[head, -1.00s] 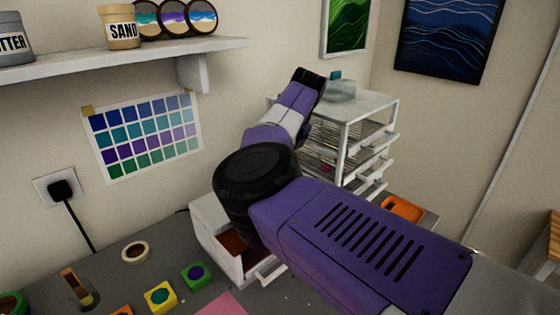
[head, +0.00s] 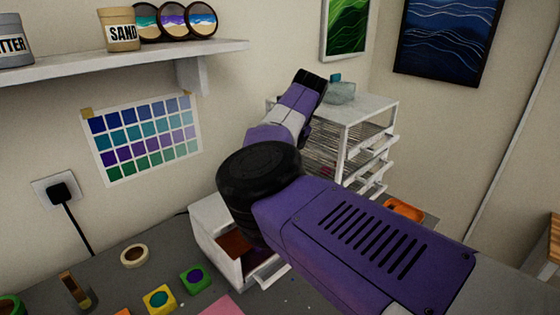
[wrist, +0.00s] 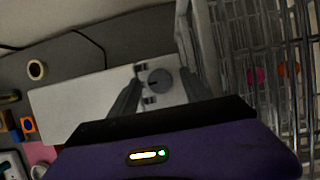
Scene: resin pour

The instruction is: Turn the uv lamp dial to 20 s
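The uv lamp is a white box with an open, reddish-brown front (head: 229,240) in the head view, partly behind my arm. In the wrist view its pale top (wrist: 80,103) shows with a round grey dial (wrist: 159,82) and small dark marks beside it. The dial has a dark pointer line toward the left; the marks are too small to read. My gripper (wrist: 159,77) is open, with one finger on each side of the dial and gaps showing between them and it. In the head view the fingers and dial are hidden behind my arm.
A white wire rack (head: 372,106) with shelves stands close to the right of the lamp; its bars (wrist: 285,60) fill the wrist view's right side. A shelf (head: 120,57) hangs above.

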